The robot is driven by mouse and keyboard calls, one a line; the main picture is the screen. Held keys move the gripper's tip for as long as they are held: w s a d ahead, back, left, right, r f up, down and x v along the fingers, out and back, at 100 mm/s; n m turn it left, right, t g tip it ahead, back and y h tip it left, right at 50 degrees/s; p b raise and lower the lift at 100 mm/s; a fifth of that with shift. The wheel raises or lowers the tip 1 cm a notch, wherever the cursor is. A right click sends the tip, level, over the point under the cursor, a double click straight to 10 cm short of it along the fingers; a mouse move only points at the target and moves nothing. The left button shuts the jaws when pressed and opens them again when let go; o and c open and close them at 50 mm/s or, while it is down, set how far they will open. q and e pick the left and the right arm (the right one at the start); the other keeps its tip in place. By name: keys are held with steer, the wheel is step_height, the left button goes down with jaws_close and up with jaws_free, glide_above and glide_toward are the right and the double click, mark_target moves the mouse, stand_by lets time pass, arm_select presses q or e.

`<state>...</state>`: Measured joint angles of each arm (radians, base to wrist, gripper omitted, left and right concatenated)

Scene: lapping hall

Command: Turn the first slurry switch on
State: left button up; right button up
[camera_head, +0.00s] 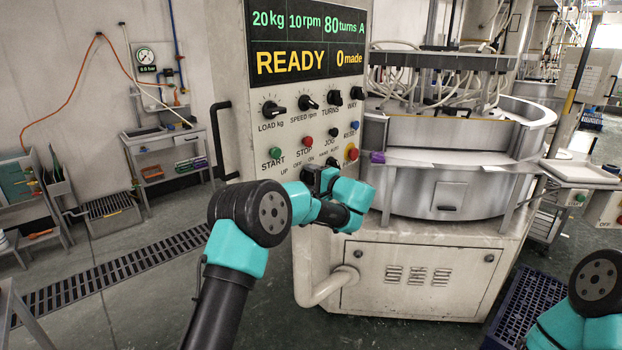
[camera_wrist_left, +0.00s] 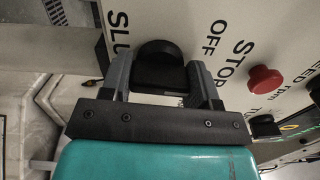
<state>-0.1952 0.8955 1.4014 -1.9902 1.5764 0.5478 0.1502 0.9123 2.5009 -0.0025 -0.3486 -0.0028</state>
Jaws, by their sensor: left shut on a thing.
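The control panel (camera_head: 340,150) faces me, with "OFF" and part of a word starting "SLU" printed beside a black knob, the slurry switch (camera_wrist_left: 158,50), in the left wrist view. My left gripper (camera_wrist_left: 160,70) is shut on this switch, one finger on each side of it. In the head view my left gripper (camera_head: 320,178) is at the lower part of the panel and hides most of the switch there. I cannot tell which way the switch points. My right arm shows at the lower right edge; its gripper is out of view.
A red stop button (camera_wrist_left: 265,79) sits near the left gripper. Green start (camera_head: 275,153) and other knobs lie above on the panel. The display (camera_head: 308,45) reads READY and 0 made. The round lapping machine (camera_head: 450,180) stands to the right, a blue crate (camera_head: 528,308) on the floor.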

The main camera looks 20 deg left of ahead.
arm_select(q)
steer(key=m, duration=0.5)
stand_by(0.5)
steer(key=o, duration=0.9)
steer(key=shift+d, duration=0.15)
steer(key=v, duration=1.7)
steer(key=shift+s, duration=0.15)
